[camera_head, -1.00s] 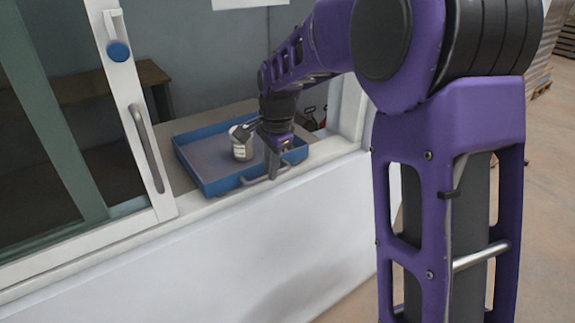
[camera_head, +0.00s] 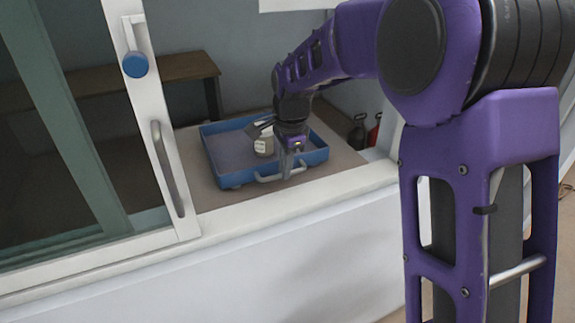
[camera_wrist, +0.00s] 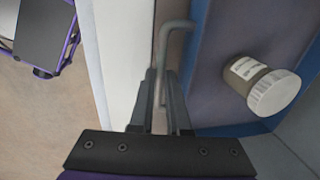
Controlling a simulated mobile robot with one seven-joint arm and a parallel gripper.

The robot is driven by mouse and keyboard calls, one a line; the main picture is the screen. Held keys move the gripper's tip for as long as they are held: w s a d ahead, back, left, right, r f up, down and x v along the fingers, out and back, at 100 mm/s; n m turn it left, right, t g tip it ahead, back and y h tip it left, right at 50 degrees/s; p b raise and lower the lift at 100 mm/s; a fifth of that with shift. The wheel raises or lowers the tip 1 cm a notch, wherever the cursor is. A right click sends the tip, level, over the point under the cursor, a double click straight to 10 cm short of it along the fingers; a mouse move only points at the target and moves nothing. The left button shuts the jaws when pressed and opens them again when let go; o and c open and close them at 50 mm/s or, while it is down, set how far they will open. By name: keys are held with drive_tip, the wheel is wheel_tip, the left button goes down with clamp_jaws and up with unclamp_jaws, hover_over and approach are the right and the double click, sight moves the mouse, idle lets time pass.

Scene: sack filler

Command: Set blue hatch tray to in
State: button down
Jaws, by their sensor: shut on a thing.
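The blue hatch tray (camera_head: 228,177) sits on the brown surface behind the white sill in the head view, set back from the sill's front edge. Its front wall carries a grey bar handle (camera_head: 268,179). A pale jar with a white lid (camera_head: 263,146) stands in the tray. My gripper (camera_head: 287,168) is at the tray's front wall. In the wrist view my gripper (camera_wrist: 162,92) is shut on the grey handle (camera_wrist: 172,38), and the blue tray wall (camera_wrist: 201,30) and the labelled jar (camera_wrist: 262,86) lie to the right.
A sliding window frame with a long grey handle (camera_head: 167,168) and a blue knob (camera_head: 135,64) stands at the left. The white sill (camera_head: 225,221) runs in front of the tray. Dark and red items (camera_head: 373,131) stand behind right. A brown bench (camera_head: 150,73) is further back.

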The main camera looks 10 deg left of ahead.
drive_tip(key=shift+w+a+r, duration=0.15)
drive_tip(key=shift+w, duration=0.05)
drive_tip(key=c, duration=0.9)
unclamp_jaws()
drive_tip(key=s+r, duration=0.1)
drive_tip(key=r, duration=0.4)
drive_tip(key=s+d+r, duration=0.1)
drive_tip(key=r, duration=0.5)
drive_tip(key=s+r+p, duration=0.1)
drive_tip(key=r, duration=0.5)
drive_tip(key=shift+d, duration=0.4)
drive_tip(key=shift+a, duration=0.1)
